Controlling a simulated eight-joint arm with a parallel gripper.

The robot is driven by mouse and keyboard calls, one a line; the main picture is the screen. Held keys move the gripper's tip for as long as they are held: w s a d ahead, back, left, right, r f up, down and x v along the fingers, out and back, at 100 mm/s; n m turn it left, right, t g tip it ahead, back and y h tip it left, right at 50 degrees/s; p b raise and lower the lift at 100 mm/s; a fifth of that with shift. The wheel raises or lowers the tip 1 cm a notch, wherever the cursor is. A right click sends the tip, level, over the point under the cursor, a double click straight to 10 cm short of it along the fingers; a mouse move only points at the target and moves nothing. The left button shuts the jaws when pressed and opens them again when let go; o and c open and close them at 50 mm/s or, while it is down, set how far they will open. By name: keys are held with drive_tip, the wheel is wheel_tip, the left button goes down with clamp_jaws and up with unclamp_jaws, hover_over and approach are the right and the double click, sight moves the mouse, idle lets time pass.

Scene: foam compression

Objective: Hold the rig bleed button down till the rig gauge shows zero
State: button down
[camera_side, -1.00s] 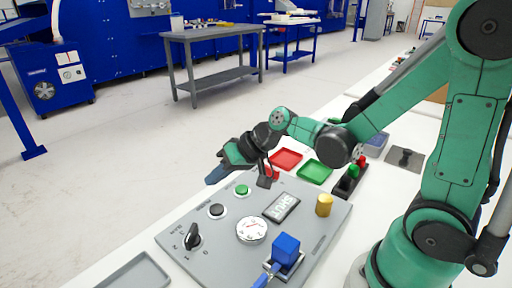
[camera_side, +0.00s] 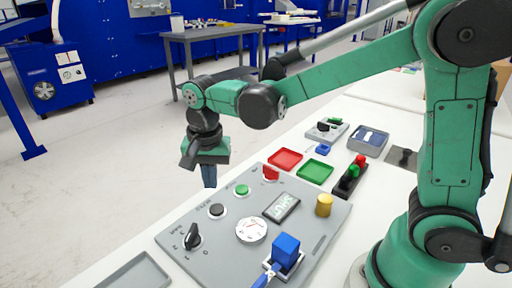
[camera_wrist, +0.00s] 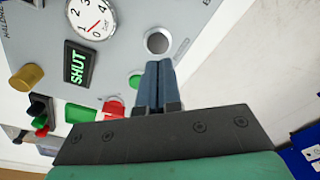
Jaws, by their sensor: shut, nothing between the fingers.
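The grey rig panel (camera_side: 185,258) lies on the white bench. Its round white gauge (camera_side: 251,230) also shows in the wrist view (camera_wrist: 92,17); the red needle there seems a little above zero. A dark round button with a pale ring (camera_side: 216,210) sits near the far edge, and it also shows in the wrist view (camera_wrist: 157,41). A green button (camera_side: 242,190) is beside it. I cannot read which is the bleed button. My gripper (camera_side: 209,184) is shut and empty, pointing down, apart from the panel. In the wrist view its fingertips (camera_wrist: 158,63) appear just below the dark button.
The panel also carries a display reading SHUT (camera_wrist: 77,67), a yellow knob (camera_side: 323,205), a blue block (camera_side: 286,249), a black selector (camera_side: 193,237) and a red part (camera_side: 271,173). Red (camera_side: 285,160) and green (camera_side: 314,171) trays lie behind. A grey tray (camera_side: 134,274) is at front left.

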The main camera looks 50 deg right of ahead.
sight(216, 211)
drive_tip(key=shift+r+m, duration=0.2)
drive_tip(key=shift+m, duration=0.1)
drive_tip(key=shift+f, duration=0.15)
drive_tip(key=shift+w+d+f, duration=0.1)
drive_tip(key=shift+d+f, duration=0.05)
drive_tip(key=shift+f, duration=1.55)
drive_tip(key=shift+w+d+f, duration=0.1)
drive_tip(key=shift+d+f, duration=0.05)
drive_tip(key=shift+f, duration=1.5)
drive_tip(key=shift+f, duration=0.15)
drive_tip(key=shift+f, duration=0.3)
drive_tip(key=shift+s+a+r, duration=0.25)
drive_tip(key=shift+s+a, duration=0.2)
drive_tip(key=shift+a, duration=0.2)
drive_tip(key=shift+s+a+r, duration=0.25)
drive_tip(key=shift+s+a, duration=0.2)
drive_tip(key=shift+a, duration=0.15)
drive_tip(key=shift+r, duration=0.15)
drive_tip(key=shift+s+a+r, duration=0.1)
drive_tip(key=shift+a+r, duration=0.05)
drive_tip(key=shift+r, duration=1.2)
drive_tip(key=shift+s+a+r, duration=0.1)
drive_tip(key=shift+r, duration=1.2)
